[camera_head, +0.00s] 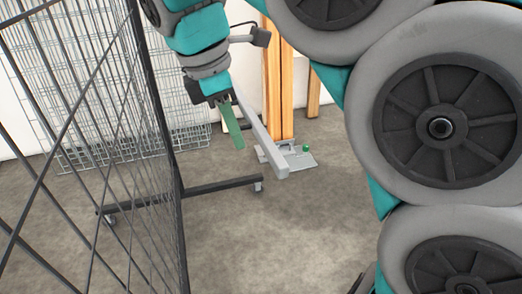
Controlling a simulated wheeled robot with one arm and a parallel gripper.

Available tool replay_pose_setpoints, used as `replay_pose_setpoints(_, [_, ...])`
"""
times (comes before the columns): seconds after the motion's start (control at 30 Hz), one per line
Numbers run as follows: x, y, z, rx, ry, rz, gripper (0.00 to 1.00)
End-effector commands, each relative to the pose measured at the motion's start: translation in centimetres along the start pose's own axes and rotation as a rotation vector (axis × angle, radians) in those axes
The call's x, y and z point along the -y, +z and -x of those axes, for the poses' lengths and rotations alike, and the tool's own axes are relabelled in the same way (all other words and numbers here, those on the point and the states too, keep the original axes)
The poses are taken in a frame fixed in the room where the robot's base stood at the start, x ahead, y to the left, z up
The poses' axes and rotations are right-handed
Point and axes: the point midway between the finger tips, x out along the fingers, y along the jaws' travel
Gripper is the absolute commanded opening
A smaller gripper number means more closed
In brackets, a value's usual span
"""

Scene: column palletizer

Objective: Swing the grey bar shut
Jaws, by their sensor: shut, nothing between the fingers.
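The grey bar (262,134) slants down and toward the camera, its near end low in front of the wooden posts. My gripper (237,146) hangs from the arm just left of the bar, with its green fingers pointing down. The fingers are shut with nothing between them. The gripper overlaps the upper left part of the bar in the picture; I cannot tell whether they touch. The bar's far end is partly hidden behind the gripper and wrist.
A grey floor plate with a green knob (306,148) lies by the bar's near end. Wooden posts (287,95) stand behind it. A dark mesh panel (158,90) on a castered foot (225,185) fills the left. Wire mesh (185,110) leans at the wall. Floor in front is clear.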

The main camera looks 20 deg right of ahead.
Motion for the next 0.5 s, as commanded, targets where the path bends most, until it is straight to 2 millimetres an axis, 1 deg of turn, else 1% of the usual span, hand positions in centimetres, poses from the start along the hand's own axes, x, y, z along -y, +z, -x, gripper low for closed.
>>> replay_pose_setpoints(0.07, [-0.3,-0.2,0.4,0.002,0.003,0.028,0.0])
replay_pose_setpoints(0.17, [-0.3,-0.3,0.0,0.003,0.003,0.041,0.0])
replay_pose_setpoints(0.27, [-0.3,-0.3,-1.3,0.003,0.003,0.04,0.0])
replay_pose_setpoints(0.33, [-0.2,-0.4,-2.6,0.001,0.002,0.042,0.0])
replay_pose_setpoints(0.4, [-0.2,0.0,-3.0,0.004,0.0,0.037,0.0])
replay_pose_setpoints(0.5, [-0.2,-0.1,-4.5,0.005,0.0,0.038,0.0])
